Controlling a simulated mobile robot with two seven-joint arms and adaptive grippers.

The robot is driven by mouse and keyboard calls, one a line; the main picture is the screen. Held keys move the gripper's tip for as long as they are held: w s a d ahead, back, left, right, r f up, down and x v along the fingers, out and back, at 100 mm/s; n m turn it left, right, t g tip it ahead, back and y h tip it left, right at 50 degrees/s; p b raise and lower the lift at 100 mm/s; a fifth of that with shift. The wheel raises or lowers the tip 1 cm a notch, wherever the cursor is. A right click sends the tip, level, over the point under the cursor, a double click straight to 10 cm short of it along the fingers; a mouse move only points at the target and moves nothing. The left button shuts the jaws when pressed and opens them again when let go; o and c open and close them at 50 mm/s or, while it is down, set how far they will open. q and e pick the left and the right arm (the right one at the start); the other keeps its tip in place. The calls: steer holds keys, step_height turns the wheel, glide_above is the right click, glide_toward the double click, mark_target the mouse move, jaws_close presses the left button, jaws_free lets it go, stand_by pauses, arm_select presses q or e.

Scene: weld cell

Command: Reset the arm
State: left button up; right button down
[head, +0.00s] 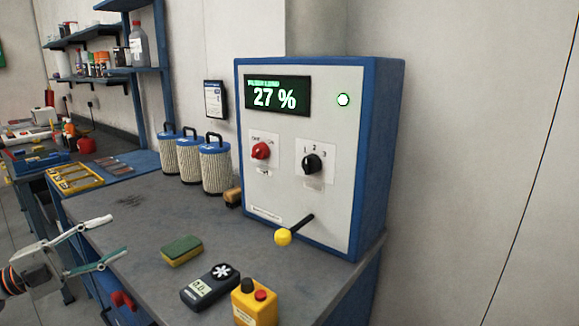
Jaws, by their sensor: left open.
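My left gripper (103,243) is open and empty at the lower left, in front of the grey bench's left edge. Its two fingers point right and are spread apart. A blue and white control box (375,150) stands at the bench's right end. My right gripper is not in view.
On the bench (135,215) lie a green and yellow sponge (181,250), a dark handheld meter (210,287) and a yellow button box (254,303). Three filter cartridges (215,167) stand at the back. A yellow tray (75,177) and shelves (95,36) are at the left.

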arm_select(q)
steer(key=w+a+n+t+y, duration=0.4)
steer(key=a+n+y, duration=0.2)
steer(key=a, duration=0.3)
steer(key=w+a+n+t+y, duration=0.3)
steer(key=a+n+t+y, duration=0.15)
steer(key=a+y, duration=0.3)
steer(key=a+f+n+g+y, duration=0.4)
steer(key=a+f+n+y, duration=0.35)
steer(key=a, duration=0.45)
steer(key=s+d+f+g+h, duration=0.1)
steer(key=s+d+f, duration=0.3)
steer(key=d+f, duration=0.45)
steer(key=s+d+f+g+h, duration=0.15)
steer(key=s+d+f, duration=0.25)
steer(key=d+f, duration=0.4)
steer(key=s+d+f+h, duration=0.2)
steer(key=s+d+f, duration=0.2)
steer(key=d+f, duration=0.45)
steer(key=s+d+f+n+g+h, duration=0.1)
steer(key=s+d+f, duration=0.4)
steer(key=s+d, duration=0.6)
steer(key=s+d+f+n+g+h, duration=0.2)
steer(key=s+d+f, duration=0.3)
steer(key=s+d, duration=0.6)
steer(key=shift+s+d+n+p, duration=0.3)
steer(key=shift+d+n, duration=0.2)
steer(key=shift+d, duration=0.4)
